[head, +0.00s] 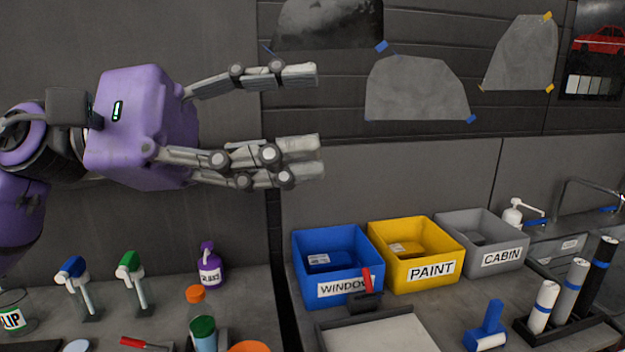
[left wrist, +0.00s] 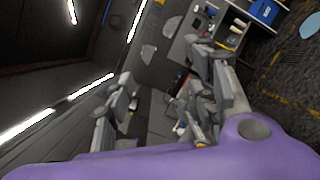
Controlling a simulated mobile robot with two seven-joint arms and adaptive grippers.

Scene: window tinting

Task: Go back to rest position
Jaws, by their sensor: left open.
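My left gripper (head: 318,115) is purple with grey jointed fingers. It is raised in the upper left of the head view, pointing right, with its fingers spread wide and nothing between them. It hangs above the bench, in front of the dark wall and apart from everything. In the left wrist view the fingers (left wrist: 165,105) are also spread and empty. My right gripper does not show in either view.
Below stand blue (head: 312,240), yellow (head: 383,232) and grey (head: 450,220) bins. Spray bottles (head: 132,275), a purple bottle (head: 210,265) and a tray (head: 330,338) are on the bench (head: 250,300). Rolls (head: 570,290) stand at right. Film pieces (head: 420,92) hang on the wall.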

